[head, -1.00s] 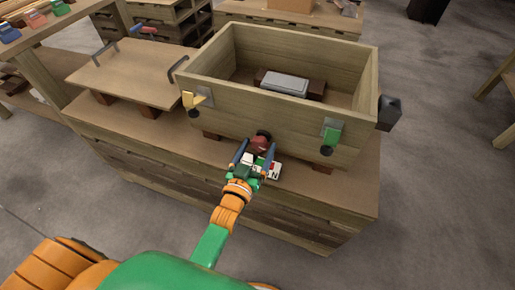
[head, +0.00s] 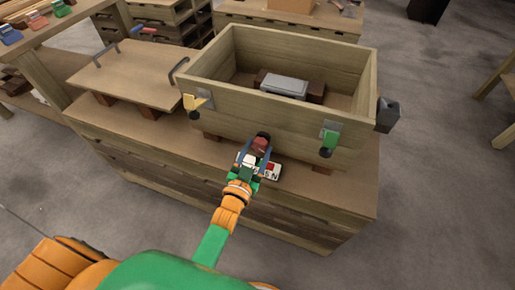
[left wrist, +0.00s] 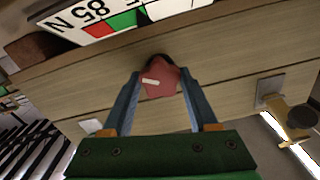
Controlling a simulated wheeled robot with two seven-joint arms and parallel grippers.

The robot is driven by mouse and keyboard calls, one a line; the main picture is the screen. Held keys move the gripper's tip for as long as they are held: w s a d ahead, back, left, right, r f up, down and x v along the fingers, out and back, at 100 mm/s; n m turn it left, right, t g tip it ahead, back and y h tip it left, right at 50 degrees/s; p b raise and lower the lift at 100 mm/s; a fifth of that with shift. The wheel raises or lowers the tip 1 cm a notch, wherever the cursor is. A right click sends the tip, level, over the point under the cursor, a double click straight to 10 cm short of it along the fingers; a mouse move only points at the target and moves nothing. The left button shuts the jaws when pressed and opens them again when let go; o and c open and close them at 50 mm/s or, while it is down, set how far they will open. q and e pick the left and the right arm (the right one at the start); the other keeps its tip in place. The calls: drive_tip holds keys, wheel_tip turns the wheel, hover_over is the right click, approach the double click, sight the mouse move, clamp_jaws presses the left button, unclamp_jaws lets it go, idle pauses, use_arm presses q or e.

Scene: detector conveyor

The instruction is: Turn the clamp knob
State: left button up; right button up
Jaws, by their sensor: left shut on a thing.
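The clamp knob (left wrist: 161,84) is a red, lobed knob with a white mark, on the front wall of the wooden box. It also shows in the head view (head: 261,143). My left gripper (head: 258,152) is shut on it, with one blue finger on each side in the left wrist view (left wrist: 160,88). A label plate (head: 270,171) with white, red and green areas lies just below the knob, partly hidden by the gripper. It shows at the top of the left wrist view (left wrist: 110,18). My right gripper is not in view.
The open wooden box (head: 350,105) stands on a workbench (head: 345,190); a grey block (head: 284,86) lies inside. A wooden lid (head: 130,68) lies to the left.

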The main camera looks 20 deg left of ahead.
use_arm(q)
drive_tip(key=shift+m, duration=1)
drive_tip(key=o, duration=1.4)
drive_tip(key=shift+s, duration=0.15)
drive_tip(key=s+p, duration=0.1)
drive_tip(key=s, duration=0.6)
drive_tip(key=shift+a, duration=0.1)
drive_tip(key=shift+w, duration=0.1)
